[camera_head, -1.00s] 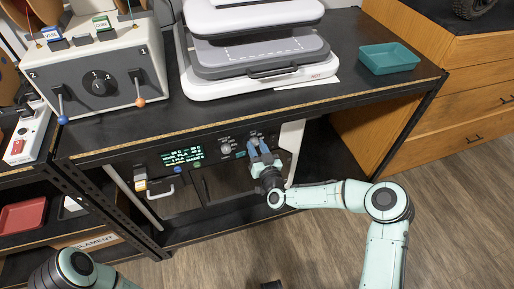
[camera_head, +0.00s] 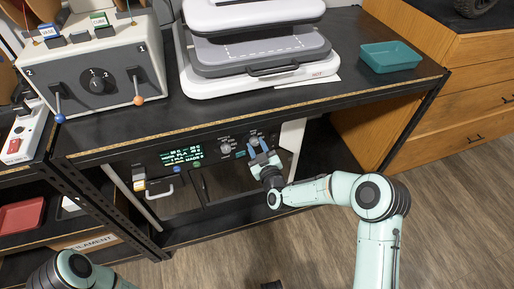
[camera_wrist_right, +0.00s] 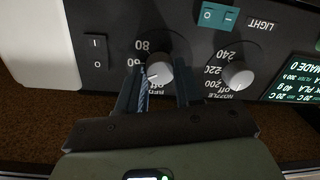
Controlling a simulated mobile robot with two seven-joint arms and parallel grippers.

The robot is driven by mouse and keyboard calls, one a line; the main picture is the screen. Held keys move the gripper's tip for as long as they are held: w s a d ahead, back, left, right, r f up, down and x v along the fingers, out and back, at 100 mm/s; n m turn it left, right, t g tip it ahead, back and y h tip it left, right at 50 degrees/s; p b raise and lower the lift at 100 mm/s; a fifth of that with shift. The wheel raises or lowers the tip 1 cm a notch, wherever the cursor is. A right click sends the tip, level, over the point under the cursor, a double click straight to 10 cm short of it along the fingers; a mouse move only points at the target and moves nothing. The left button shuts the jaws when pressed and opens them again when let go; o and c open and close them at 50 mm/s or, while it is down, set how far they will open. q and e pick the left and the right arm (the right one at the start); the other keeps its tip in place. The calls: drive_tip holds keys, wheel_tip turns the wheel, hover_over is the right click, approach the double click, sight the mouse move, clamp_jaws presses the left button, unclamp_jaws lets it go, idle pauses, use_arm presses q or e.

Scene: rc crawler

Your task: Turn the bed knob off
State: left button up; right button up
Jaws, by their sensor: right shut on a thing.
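The bed knob (camera_wrist_right: 160,74) is a round grey knob with a white pointer mark on the printer's black panel. In the right wrist view the panel appears upside down. The mark points to the lower left, between the "60" and the "off" print. My right gripper (camera_wrist_right: 157,82) is shut on the bed knob, one finger on each side. In the head view my right gripper (camera_head: 259,148) reaches the panel and partly covers this knob. The similar nozzle knob (camera_wrist_right: 238,75) sits beside it; it also shows in the head view (camera_head: 226,147). My left gripper is out of view.
The teal light switch (camera_wrist_right: 216,16) and a black rocker switch (camera_wrist_right: 96,51) are close by on the panel. A lit display (camera_head: 181,155) is left of the knobs. The shelf top (camera_head: 350,88) overhangs the panel. A teal tray (camera_head: 391,57) stands above at right.

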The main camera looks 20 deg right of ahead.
drive_tip(key=n+b, duration=0.1)
drive_tip(key=n, duration=0.2)
drive_tip(key=shift+a+n, duration=0.1)
drive_tip(key=shift+n, duration=0.2)
drive_tip(key=n, duration=0.2)
drive_tip(key=shift+n, duration=0.4)
drive_tip(key=n, duration=0.3)
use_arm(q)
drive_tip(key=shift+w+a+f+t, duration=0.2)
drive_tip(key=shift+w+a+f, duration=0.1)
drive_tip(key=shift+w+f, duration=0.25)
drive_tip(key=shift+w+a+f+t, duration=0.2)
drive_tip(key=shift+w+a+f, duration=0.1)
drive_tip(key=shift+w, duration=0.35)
use_arm(e)
drive_tip(key=shift+n+h, duration=0.3)
drive_tip(key=shift+n, duration=0.8)
drive_tip(key=o, duration=1)
drive_tip(key=shift+o, duration=0.2)
drive_tip(key=shift+s, duration=0.1)
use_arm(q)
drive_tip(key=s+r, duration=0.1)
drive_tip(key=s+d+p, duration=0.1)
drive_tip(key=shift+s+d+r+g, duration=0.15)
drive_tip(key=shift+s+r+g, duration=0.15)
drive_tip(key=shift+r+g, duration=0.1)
use_arm(e)
drive_tip(key=s, duration=1.3)
drive_tip(key=shift+d+r, duration=0.3)
drive_tip(key=shift+r, duration=0.05)
